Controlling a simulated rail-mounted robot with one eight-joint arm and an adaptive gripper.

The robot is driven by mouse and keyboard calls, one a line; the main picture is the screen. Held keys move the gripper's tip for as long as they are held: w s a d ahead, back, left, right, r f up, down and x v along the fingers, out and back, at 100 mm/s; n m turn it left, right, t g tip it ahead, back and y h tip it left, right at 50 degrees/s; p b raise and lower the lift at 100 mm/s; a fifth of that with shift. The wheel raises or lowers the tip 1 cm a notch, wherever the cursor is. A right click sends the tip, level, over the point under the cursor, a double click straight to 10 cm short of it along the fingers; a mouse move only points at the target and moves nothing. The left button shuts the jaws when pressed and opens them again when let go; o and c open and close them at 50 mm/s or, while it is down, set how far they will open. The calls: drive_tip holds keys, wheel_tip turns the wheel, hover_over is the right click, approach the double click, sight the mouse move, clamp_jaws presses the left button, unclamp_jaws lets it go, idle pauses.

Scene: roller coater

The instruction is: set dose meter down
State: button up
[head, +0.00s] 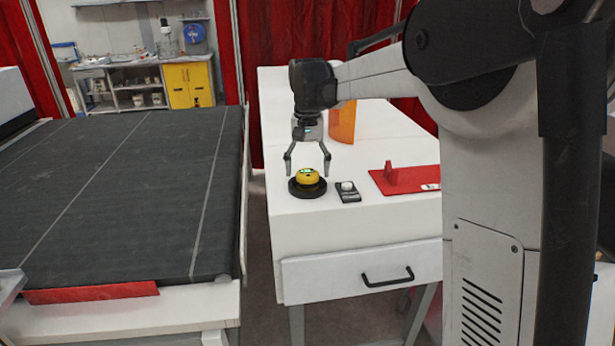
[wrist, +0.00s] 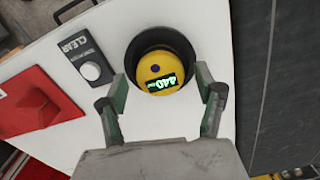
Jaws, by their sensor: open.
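The dose meter is a round yellow device (head: 307,177) with a small lit green display. It sits in a black round holder (head: 293,191) on the white table. In the wrist view the dose meter (wrist: 152,66) is inside the holder's black rim (wrist: 134,52), and its display reads about 440. My gripper (head: 308,172) is above the holder, its fingers spread on either side of the dose meter. It is open, and the wrist view also shows the open fingers (wrist: 164,92) with a gap to the meter.
A black switch box marked CLEAR, with a white knob (head: 347,187), stands right of the holder. A red plate with a raised block (head: 391,176) lies farther right. An orange curved piece (head: 342,124) stands behind. A dark conveyor belt (head: 120,190) is at left, across a gap.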

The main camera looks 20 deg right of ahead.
sight(307, 173)
wheel_tip(307, 173, up, 10)
drive_tip(key=b, duration=0.2)
drive_tip(key=s+t, duration=0.2)
drive_tip(key=s, duration=0.7)
drive_tip(key=s+f+n+t, duration=0.1)
drive_tip(key=s+f, duration=0.5)
drive_tip(key=s, duration=0.6)
drive_tip(key=s+f+n+t, duration=0.2)
drive_tip(key=s+f+t, duration=0.2)
drive_tip(key=s+f, duration=0.3)
drive_tip(key=s, duration=0.5)
drive_tip(key=shift+s+f, duration=0.15)
drive_tip(key=shift+f, duration=0.15)
wheel_tip(307, 173, down, 11)
drive_tip(key=b, duration=1)
drive_tip(key=shift+r, duration=0.2)
